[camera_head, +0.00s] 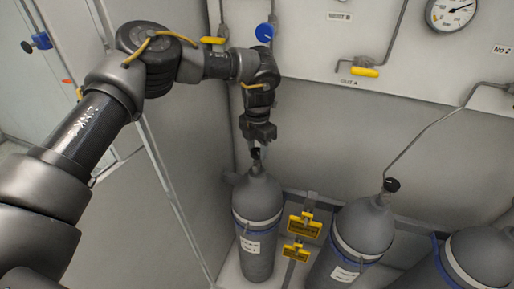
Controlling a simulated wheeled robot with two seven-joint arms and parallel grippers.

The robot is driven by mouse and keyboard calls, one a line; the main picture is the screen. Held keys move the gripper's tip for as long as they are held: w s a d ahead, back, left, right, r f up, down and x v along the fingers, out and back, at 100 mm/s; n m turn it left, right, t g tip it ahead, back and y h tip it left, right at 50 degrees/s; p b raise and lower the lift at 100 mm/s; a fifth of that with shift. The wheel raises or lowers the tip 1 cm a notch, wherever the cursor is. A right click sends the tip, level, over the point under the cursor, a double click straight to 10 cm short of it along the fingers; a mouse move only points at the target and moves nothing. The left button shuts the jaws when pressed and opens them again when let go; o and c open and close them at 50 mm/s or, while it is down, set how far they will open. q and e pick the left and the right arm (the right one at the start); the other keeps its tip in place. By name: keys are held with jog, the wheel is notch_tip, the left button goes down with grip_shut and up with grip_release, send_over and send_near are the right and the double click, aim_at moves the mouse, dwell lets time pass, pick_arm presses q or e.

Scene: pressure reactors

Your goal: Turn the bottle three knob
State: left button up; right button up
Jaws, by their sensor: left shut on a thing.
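Three grey gas bottles stand in a row along the wall. The left bottle (257,222) has a white label and a blue strap, and its black knob (256,154) is at its top. My left gripper (257,146) points down and is shut on this knob. The middle bottle (352,240) has a black knob (391,185) with a pipe rising from it. The right bottle (480,257) is cut off by the frame edge, and its knob is not clear. I cannot read which bottle is number three. My right gripper is not in view.
On the wall panel are yellow valve handles (365,71), a blue knob (264,32) and a pressure gauge (452,12). Thin pipes run down the wall. A cabinet side panel (135,215) stands close at the left.

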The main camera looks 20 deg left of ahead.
pick_arm(q)
jog(key=m, duration=0.6)
jog(key=shift+m, duration=0.3)
jog(key=m, duration=0.6)
jog(key=shift+r, duration=0.1)
jog(key=m, duration=0.6)
jog(key=shift+m, duration=0.3)
jog(key=m, duration=0.5)
jog(key=shift+m+p, duration=0.35)
jog(key=shift+m, duration=0.05)
jog(key=o, duration=1)
jog(key=shift+c, duration=0.2)
